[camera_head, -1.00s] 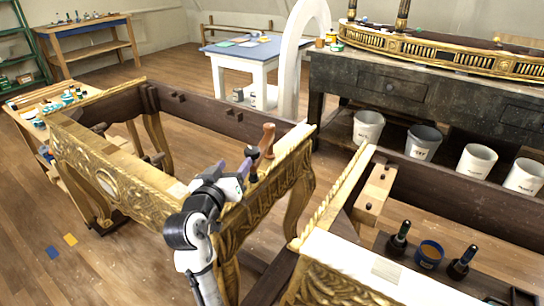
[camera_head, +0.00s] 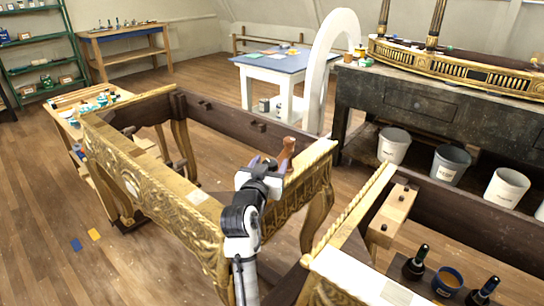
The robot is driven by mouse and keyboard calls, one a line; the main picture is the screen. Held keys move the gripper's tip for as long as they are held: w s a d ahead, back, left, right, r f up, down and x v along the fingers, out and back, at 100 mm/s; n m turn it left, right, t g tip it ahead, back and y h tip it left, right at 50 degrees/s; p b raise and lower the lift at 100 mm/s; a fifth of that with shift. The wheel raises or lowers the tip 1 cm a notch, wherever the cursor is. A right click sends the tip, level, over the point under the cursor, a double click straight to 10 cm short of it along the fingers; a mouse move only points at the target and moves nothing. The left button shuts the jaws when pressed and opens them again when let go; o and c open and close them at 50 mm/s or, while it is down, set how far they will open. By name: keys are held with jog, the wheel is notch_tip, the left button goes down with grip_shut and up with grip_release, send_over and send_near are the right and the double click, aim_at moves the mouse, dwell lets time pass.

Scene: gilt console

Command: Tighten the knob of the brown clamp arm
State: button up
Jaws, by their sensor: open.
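The brown clamp arm (camera_head: 288,149) stands up near the right end of the gilt console frame (camera_head: 150,195), by its corner. My gripper (camera_head: 271,161) is at the clamp's lower left in the picture, with its purple-grey fingers apart. The wrist and fingers cover the lower part of the clamp, so its knob cannot be made out. I cannot tell whether the fingers touch the clamp or stand around the knob.
A second gilt frame (camera_head: 350,218) stands at the right, close to my arm. Dark bottles (camera_head: 416,262) and a blue pot (camera_head: 447,280) sit at the lower right. White buckets (camera_head: 393,147) stand under the dark workbench (camera_head: 440,112).

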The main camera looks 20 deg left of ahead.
jog(key=shift+w, duration=1.2)
jog(key=c, duration=1)
jog(key=shift+a+f, duration=0.1)
jog(key=shift+h+b, duration=0.3)
jog(key=shift+b, duration=0.15)
jog(key=shift+f+m+h+b, duration=0.1)
jog(key=shift+m+h+b, duration=0.3)
jog(key=shift+b, duration=0.1)
jog(key=m+h+b, duration=0.2)
jog(key=h+b, duration=0.1)
jog(key=shift+f, duration=0.1)
jog(key=m+h+b, duration=0.1)
jog(key=m+g+h+b, duration=0.1)
jog(key=h, duration=0.1)
jog(key=d+m+g+h+b, duration=0.1)
jog(key=h, duration=0.1)
jog(key=shift+s+r+b, duration=0.15)
jog(key=shift+r+b, duration=0.15)
jog(key=shift+b, duration=0.1)
jog(key=shift+m, duration=0.3)
